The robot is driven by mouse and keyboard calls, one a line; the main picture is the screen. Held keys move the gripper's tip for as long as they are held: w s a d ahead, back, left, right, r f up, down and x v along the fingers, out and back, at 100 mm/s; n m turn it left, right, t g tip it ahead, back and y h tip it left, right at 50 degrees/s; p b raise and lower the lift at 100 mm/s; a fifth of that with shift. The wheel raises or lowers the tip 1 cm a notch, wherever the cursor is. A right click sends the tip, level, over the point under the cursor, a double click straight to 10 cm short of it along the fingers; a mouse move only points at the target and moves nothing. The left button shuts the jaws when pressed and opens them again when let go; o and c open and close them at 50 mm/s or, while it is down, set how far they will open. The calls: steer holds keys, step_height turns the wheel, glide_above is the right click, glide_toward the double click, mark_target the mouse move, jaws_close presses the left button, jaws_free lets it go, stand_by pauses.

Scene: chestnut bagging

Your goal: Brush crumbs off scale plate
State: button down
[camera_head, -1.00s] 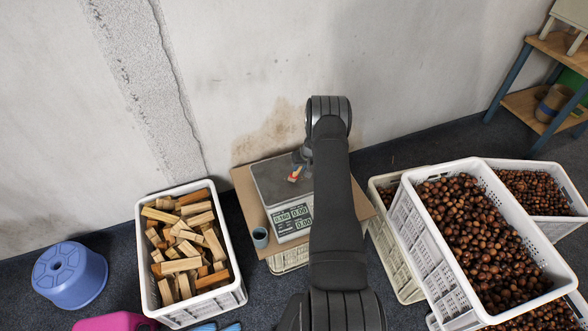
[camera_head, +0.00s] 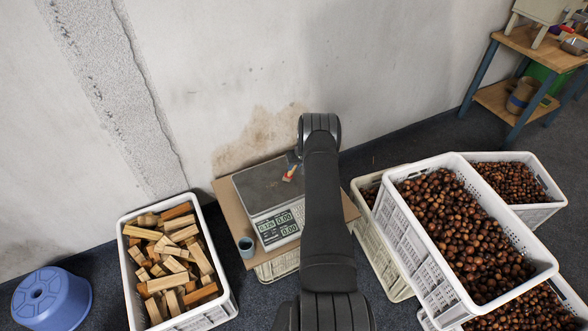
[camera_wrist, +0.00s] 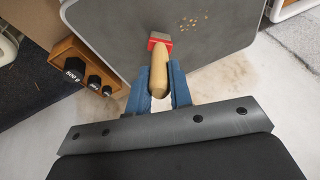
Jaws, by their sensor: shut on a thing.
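My gripper (camera_wrist: 160,90) is shut on the wooden handle of a brush (camera_wrist: 159,65) with a red ferrule and short pale bristles. In the wrist view the bristle end is over the grey scale plate (camera_wrist: 110,35), near its edge; I cannot tell whether it touches. A small patch of tan crumbs (camera_wrist: 194,22) lies on the plate, apart from the brush, to its upper right. In the head view the scale (camera_head: 258,183) stands with its lit display facing front, and the red part of the brush (camera_head: 289,176) shows over the plate. My arm hides the right side of the scale.
A wooden block with black weights (camera_wrist: 70,53) stands beside the plate. A blue-grey cup (camera_head: 246,245) is by the scale's front left. A crate of wood pieces (camera_head: 128,268) is to the left; crates of chestnuts (camera_head: 463,205) are to the right. The wall is close behind.

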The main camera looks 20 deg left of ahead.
steer(key=shift+s+a, duration=4.2)
steer(key=shift+a, duration=0.75)
steer(key=shift+w+d, duration=4.55)
steer(key=shift+w+d+r, duration=0.1)
steer(key=shift+w+d, duration=0.05)
steer(key=shift+w, duration=0.05)
steer(key=shift+s+r, duration=0.1)
steer(key=shift+r, duration=3.8)
